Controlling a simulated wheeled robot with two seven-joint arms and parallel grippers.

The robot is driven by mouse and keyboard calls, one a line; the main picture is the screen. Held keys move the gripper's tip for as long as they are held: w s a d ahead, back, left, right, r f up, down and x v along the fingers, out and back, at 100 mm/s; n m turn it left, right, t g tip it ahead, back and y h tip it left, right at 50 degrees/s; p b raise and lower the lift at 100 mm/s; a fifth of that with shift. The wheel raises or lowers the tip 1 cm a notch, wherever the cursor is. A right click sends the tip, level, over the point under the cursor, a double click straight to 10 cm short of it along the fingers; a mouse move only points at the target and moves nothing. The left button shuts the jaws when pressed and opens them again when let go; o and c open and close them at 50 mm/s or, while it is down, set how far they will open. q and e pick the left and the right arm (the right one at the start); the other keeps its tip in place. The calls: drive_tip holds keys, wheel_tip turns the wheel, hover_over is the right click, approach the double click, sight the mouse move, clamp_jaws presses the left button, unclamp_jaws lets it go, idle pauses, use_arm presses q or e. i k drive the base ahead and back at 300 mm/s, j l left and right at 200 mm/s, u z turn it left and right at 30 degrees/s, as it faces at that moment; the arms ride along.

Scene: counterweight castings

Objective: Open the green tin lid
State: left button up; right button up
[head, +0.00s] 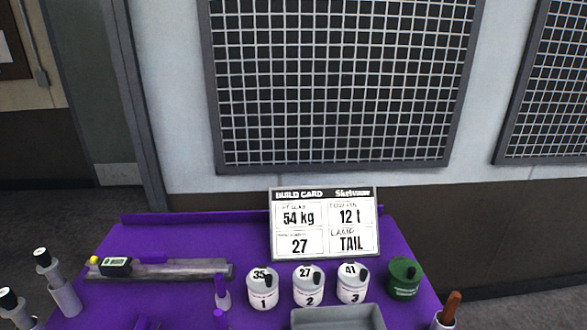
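The green tin (404,284) stands upright at the right end of the purple table, beside the white tin numbered 3. Its green lid (402,267) appears to be on, with a dark knob on top toward the right. Pale lettering on its front is too small to read. No gripper that I can make out is in the head view, and nothing touches the tin.
White tins labelled 1 (262,292), 2 (308,288) and 3 (352,286) stand left of it. A grey tray (338,318) lies in front, a build card (324,224) behind. A grey bar (185,269) lies left. A brown-handled object (450,306) stands at the right edge.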

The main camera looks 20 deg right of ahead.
sight(405, 270)
drive_tip(key=z, duration=1.55)
